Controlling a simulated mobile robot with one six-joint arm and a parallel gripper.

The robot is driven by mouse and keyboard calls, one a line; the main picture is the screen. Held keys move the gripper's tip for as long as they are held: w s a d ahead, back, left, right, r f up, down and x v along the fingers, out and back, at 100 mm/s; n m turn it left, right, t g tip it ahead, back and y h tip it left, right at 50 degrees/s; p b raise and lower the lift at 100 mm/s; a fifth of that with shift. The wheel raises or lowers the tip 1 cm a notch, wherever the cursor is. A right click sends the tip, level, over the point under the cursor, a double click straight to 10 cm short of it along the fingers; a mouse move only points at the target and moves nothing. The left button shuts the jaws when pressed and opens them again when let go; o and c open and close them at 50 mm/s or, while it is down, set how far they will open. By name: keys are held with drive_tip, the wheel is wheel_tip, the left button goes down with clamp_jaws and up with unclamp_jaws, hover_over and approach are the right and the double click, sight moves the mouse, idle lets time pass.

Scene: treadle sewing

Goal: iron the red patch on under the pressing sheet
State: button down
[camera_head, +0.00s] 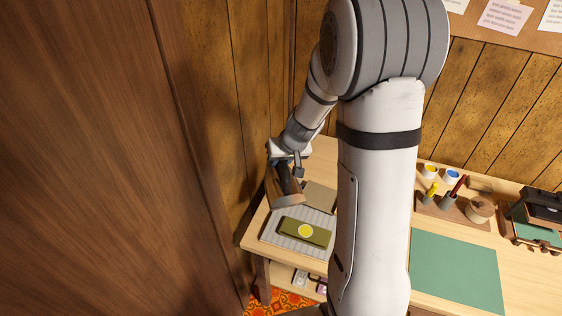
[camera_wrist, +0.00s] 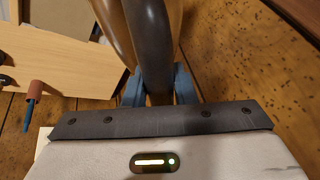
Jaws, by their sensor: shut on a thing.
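My gripper (camera_head: 287,160) is shut on the dark handle of an iron (camera_head: 285,190); the handle (camera_wrist: 153,45) also shows between the blue fingers in the wrist view. The iron hangs tilted above the back left part of a pale striped pad (camera_head: 269,237) on the table. An olive cloth (camera_head: 291,232) lies on the pad with a round yellow patch (camera_head: 306,231) on it. A tan sheet (camera_head: 321,196), possibly the pressing sheet, lies behind the cloth. I see no red patch in either view; my arm hides part of the table.
A wooden panel (camera_head: 90,150) stands close at the left. The table (camera_head: 425,240) carries a green mat (camera_head: 455,268), a rack with yellow and blue pots (camera_head: 452,176), and a dark machine (camera_head: 543,206) at the right. A shelf with small items is below.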

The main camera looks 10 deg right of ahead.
drive_tip(key=w+d+f+m+h+b, duration=0.1)
drive_tip(key=d+f+m+h+b, duration=0.2)
drive_tip(key=d, duration=0.5)
drive_tip(key=w+d+f+m+b, duration=0.25)
drive_tip(key=d+f+m, duration=0.2)
drive_tip(key=d, duration=0.35)
drive_tip(key=shift+m+t, duration=0.25)
drive_tip(key=shift+t, duration=0.05)
drive_tip(key=shift+s+a+f+b, duration=0.1)
drive_tip(key=shift+s+f+b, duration=0.05)
drive_tip(key=shift+f+b, duration=0.7)
drive_tip(key=shift+s+a+f+b, duration=0.1)
drive_tip(key=shift+s+f+b, duration=0.1)
drive_tip(key=shift+f+b, duration=0.55)
drive_tip(key=shift+s+a+f+b, duration=0.1)
drive_tip(key=shift+s+f+b, duration=0.05)
drive_tip(key=shift+f+b, duration=0.7)
drive_tip(key=shift+f, duration=0.35)
drive_tip(key=shift+s+f+b, duration=0.15)
drive_tip(key=shift+f+b, duration=0.1)
drive_tip(key=shift+b, duration=0.1)
idle(3.0)
